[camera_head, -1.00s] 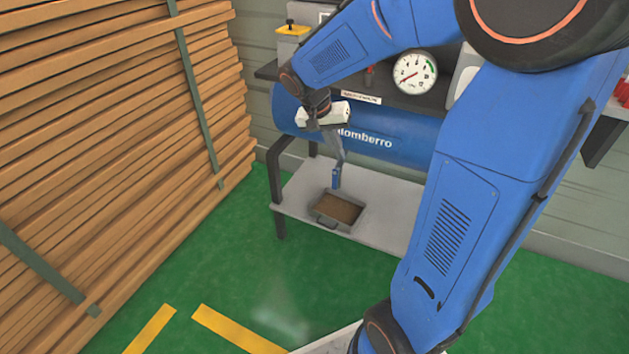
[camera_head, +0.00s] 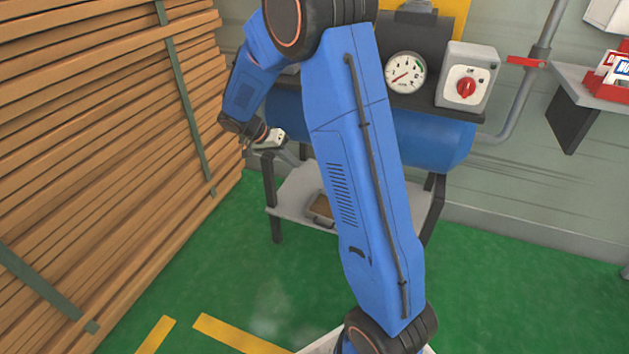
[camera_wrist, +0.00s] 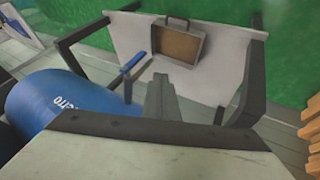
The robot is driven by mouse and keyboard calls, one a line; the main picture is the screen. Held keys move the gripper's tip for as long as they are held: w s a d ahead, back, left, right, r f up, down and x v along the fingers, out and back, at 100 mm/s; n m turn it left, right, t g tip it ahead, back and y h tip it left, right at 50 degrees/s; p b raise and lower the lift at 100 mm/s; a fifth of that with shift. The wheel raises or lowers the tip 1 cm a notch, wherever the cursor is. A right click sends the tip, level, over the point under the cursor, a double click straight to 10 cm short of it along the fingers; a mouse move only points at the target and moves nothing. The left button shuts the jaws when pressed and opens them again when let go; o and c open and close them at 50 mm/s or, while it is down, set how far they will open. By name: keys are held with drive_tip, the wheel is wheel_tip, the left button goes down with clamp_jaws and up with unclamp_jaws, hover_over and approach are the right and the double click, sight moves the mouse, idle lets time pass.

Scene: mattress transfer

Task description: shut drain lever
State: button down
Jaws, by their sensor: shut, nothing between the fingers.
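The drain lever (camera_wrist: 133,61) shows in the wrist view as a blue handle on a thin metal stem, under the blue tank (camera_wrist: 45,108). It points toward the shelf, with a tray beyond it. My gripper (camera_wrist: 158,82) is shut and empty, just right of the lever in that view. I cannot tell whether they touch. In the head view my gripper (camera_head: 294,154) is at the left end of the tank (camera_head: 440,140). My arm hides the lever and the middle of the tank there.
A grey tray (camera_head: 312,217) with a brown inside sits on the pale shelf (camera_head: 290,200) below the tank; it also shows in the wrist view (camera_wrist: 158,52). A tall plank stack (camera_head: 100,150) stands close on the left. Green floor (camera_head: 500,290) is clear at the right.

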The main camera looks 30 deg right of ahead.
drive_tip(key=shift+w+a+f, duration=0.1)
idle(0.3)
drive_tip(key=s+d+f, duration=0.4)
drive_tip(key=d+f, duration=0.4)
drive_tip(key=shift+s+d, duration=0.2)
drive_tip(key=shift+s, duration=0.1)
